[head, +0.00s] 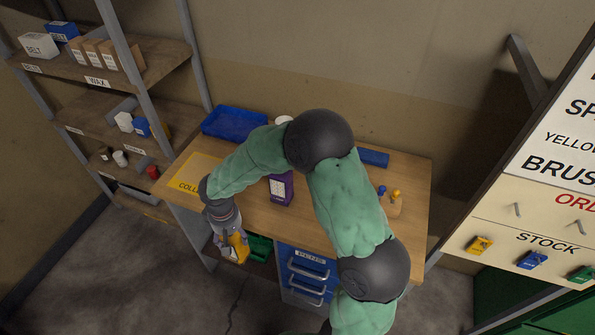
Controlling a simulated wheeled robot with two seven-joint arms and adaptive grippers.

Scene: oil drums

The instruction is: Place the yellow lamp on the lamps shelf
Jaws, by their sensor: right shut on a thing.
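My right gripper (232,238) hangs beyond the bench's front left corner, low and left of the drawers. It is shut on a yellow thing, which looks like the yellow lamp (238,247); the fingers hide part of it. The shelving (118,78) stands at the left, with labelled boards. The labels on its middle and lower boards are too small to read, so I cannot tell which is the lamps shelf. The gripper is right of the shelving and apart from it. My left gripper is out of view.
The workbench (330,232) holds a blue tray (232,123), a yellow mat (193,173) and a purple box (281,189). A green bin (261,248) sits just right of the lamp. Blue drawers (308,262) stand under the bench. Floor between shelving and gripper is open.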

